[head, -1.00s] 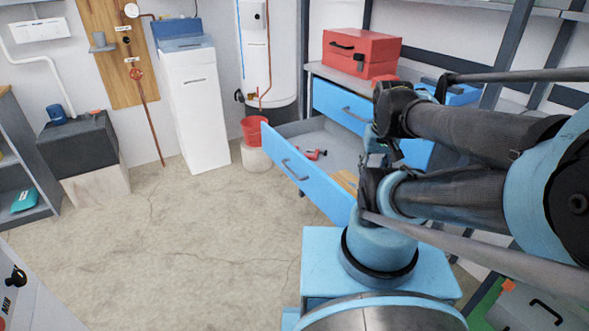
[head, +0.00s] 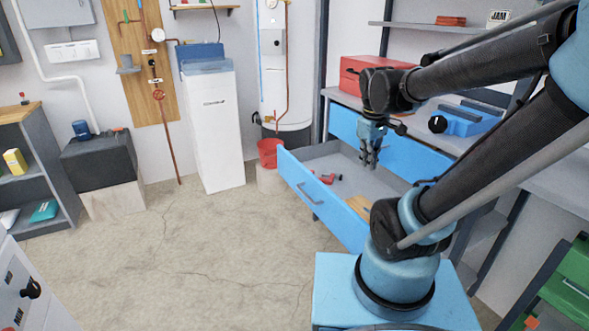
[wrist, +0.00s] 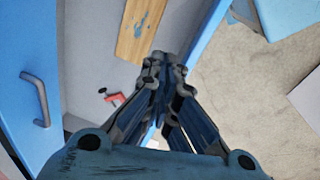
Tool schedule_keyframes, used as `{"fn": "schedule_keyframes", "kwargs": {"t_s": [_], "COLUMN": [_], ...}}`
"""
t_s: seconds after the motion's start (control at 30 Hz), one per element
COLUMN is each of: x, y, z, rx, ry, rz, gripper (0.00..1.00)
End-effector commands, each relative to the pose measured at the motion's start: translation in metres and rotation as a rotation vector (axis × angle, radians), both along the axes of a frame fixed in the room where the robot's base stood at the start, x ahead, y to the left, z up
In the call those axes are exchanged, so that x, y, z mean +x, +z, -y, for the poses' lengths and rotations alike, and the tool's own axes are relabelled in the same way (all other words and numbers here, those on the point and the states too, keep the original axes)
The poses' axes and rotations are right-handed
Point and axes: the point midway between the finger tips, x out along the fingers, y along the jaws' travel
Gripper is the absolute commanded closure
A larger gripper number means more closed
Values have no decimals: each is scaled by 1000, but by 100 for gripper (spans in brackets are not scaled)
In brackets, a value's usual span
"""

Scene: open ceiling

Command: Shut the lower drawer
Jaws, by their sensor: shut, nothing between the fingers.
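The lower drawer (head: 328,200) stands pulled far out of the blue cabinet, its blue front and grey handle (head: 309,194) facing the floor area. The upper drawer (head: 405,158) above it looks shut. My gripper (head: 369,163) points down over the open lower drawer, behind its front panel, with its fingers together and empty. In the wrist view, the fingertips (wrist: 165,62) appear between the drawer's grey inside and its diagonal blue front edge (wrist: 207,32). A blue panel with a handle (wrist: 38,98) shows at left. I cannot tell whether the fingers touch anything.
A red tool (head: 327,179) and a wooden board (head: 368,208) lie in the drawer. A red toolbox (head: 365,78) sits on the worktop. A red bucket (head: 269,153) stands near the drawer's far corner. The concrete floor (head: 220,240) before the drawer is clear.

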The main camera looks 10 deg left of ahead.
Motion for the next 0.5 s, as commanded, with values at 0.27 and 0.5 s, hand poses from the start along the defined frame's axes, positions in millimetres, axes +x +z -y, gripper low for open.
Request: {"fn": "schedule_keyframes", "kwargs": {"t_s": [0.27, 0.5], "x": [52, 90], "y": [12, 11], "z": [-51, -105], "rx": [-73, -135], "ry": [328, 606], "rz": [-37, -70], "gripper": [100, 100]}}
